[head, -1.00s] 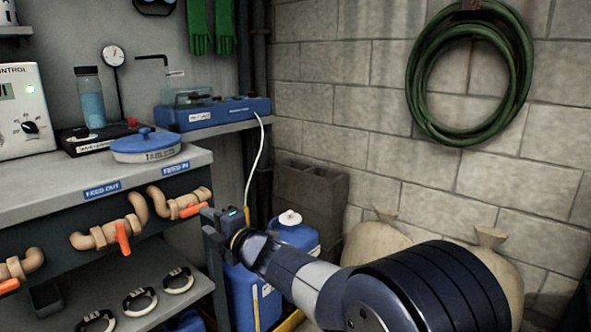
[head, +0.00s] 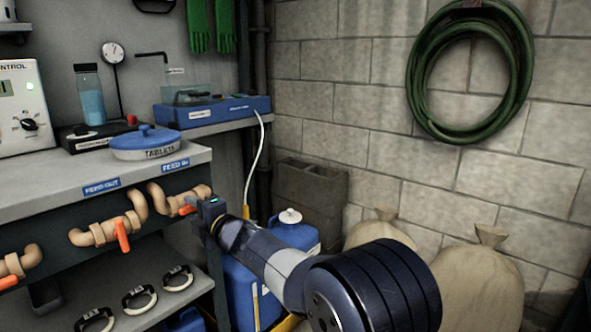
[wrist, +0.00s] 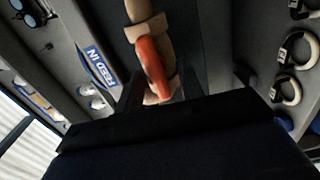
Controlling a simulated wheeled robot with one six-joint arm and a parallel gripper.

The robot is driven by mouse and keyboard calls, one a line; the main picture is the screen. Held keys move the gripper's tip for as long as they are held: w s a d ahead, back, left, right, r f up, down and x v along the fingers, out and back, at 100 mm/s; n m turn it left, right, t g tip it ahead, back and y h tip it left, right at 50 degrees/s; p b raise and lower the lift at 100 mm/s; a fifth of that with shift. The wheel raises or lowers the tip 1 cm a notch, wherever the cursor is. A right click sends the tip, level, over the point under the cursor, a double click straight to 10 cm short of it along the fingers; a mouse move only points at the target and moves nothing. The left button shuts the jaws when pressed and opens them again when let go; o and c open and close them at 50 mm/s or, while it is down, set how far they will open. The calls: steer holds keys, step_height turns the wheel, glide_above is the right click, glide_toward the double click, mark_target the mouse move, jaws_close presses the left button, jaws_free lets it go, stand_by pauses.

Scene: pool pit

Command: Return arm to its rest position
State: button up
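My gripper (head: 203,212) is in front of the bench's right end, close to the FEED IN valve. In the wrist view its two dark fingers (wrist: 160,88) stand apart, with the orange valve handle (wrist: 153,68) showing between and beyond them. I see nothing held, and I cannot tell whether a finger touches the handle. In the head view my gripper partly covers that orange handle (head: 187,210) on its tan pipe (head: 163,200). My arm reaches in from the lower right.
The bench top (head: 60,187) holds a blue-lidded tablets tub (head: 145,145). The FEED OUT valve handle (head: 122,236) is further left. Below my arm stands a blue jug (head: 292,236); sacks (head: 475,280) and blocks (head: 310,195) stand by the wall.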

steer(key=shift+d+r+m+p, duration=0.1)
steer(key=shift+r+m+p, duration=0.1)
steer(key=shift+m+p, duration=1.35)
steer(key=shift+d+r+m+p, duration=0.15)
steer(key=shift+m+p, duration=1)
steer(key=shift+m, duration=0.8)
steer(key=shift+a, duration=0.1)
